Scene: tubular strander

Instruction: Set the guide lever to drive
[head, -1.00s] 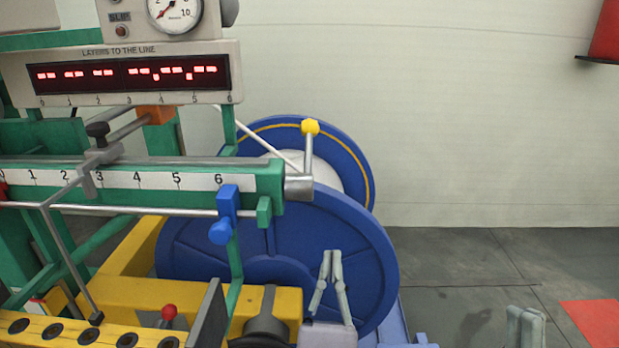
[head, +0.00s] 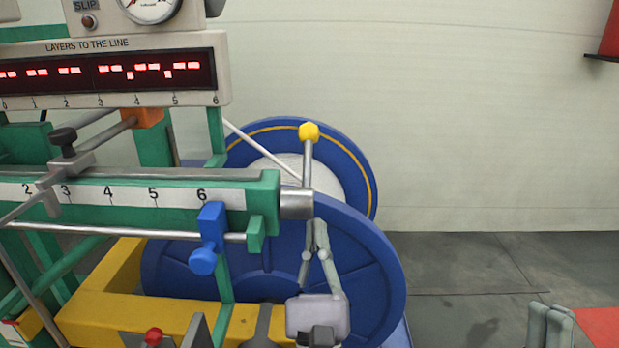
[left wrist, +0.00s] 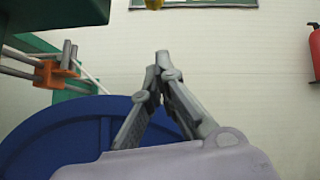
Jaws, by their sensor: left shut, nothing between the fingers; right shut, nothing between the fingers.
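A lever with a yellow knob (head: 309,132) stands upright on a grey metal hub (head: 297,204) at the right end of the green scale bar. A blue handle (head: 209,240) hangs below the bar, left of the hub. I cannot read which lever position is drive. My left gripper (head: 316,226) is shut and empty, pointing up just below and right of the hub, in front of the blue reel. In the left wrist view its shut fingertips (left wrist: 162,60) lie below a yellow piece (left wrist: 154,4) at the top edge. My right gripper (head: 550,312) is shut and empty at the lower right.
The large blue reel (head: 375,265) stands behind the lever. A sliding clamp with a black knob (head: 62,137) sits on the green bar (head: 140,207). A yellow frame (head: 90,310) lies below. Floor to the right is open. A red extinguisher (left wrist: 315,50) hangs on the wall.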

